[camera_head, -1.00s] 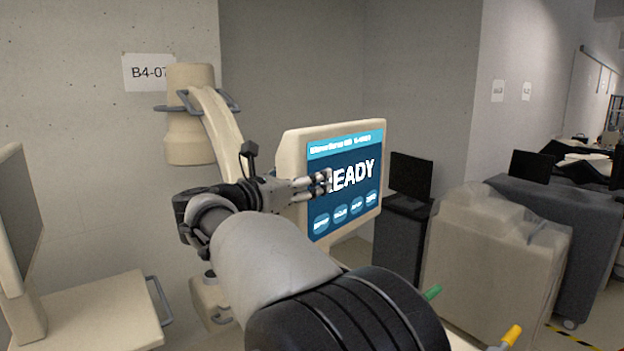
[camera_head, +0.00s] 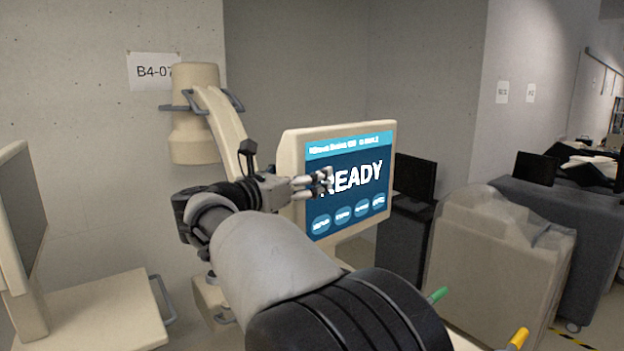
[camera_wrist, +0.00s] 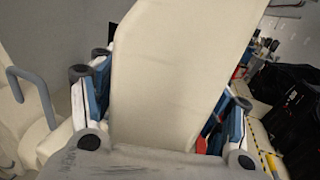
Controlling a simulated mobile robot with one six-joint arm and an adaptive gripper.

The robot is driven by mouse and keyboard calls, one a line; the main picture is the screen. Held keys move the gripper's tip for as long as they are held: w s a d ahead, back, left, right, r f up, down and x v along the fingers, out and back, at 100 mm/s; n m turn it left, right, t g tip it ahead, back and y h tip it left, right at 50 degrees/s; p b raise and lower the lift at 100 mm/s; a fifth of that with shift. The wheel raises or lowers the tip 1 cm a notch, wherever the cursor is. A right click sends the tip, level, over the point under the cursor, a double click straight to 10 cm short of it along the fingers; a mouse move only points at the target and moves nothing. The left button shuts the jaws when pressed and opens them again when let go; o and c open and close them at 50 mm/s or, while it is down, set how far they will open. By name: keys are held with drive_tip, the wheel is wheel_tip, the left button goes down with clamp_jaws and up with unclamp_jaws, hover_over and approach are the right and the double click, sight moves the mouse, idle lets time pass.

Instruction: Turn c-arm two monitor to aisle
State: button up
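The c-arm monitor (camera_head: 347,223) is a cream panel with a blue screen reading READY. It stands in the middle of the head view, with the screen angled to the right. My gripper (camera_head: 322,182) is at the left side of the screen, its fingers overlapping the picture of it. In the wrist view, the fingers of my gripper (camera_wrist: 160,108) are spread wide, with a broad cream surface (camera_wrist: 175,65) between them, probably the monitor's housing. I cannot tell whether either finger touches it.
Another cream monitor (camera_head: 22,220) stands at the left edge above a cream cart top (camera_head: 95,310). A dark monitor (camera_head: 416,176) is behind the screen. Covered carts (camera_head: 495,255) stand at right. A grey handle (camera_wrist: 38,90) shows in the wrist view.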

drive_tip(key=shift+o, duration=0.6)
drive_tip(key=shift+w+a+f, duration=0.1)
drive_tip(key=shift+a, duration=0.1)
drive_tip(key=v, duration=1.1)
drive_tip(key=shift+s, duration=0.4)
drive_tip(key=shift+c, duration=0.5)
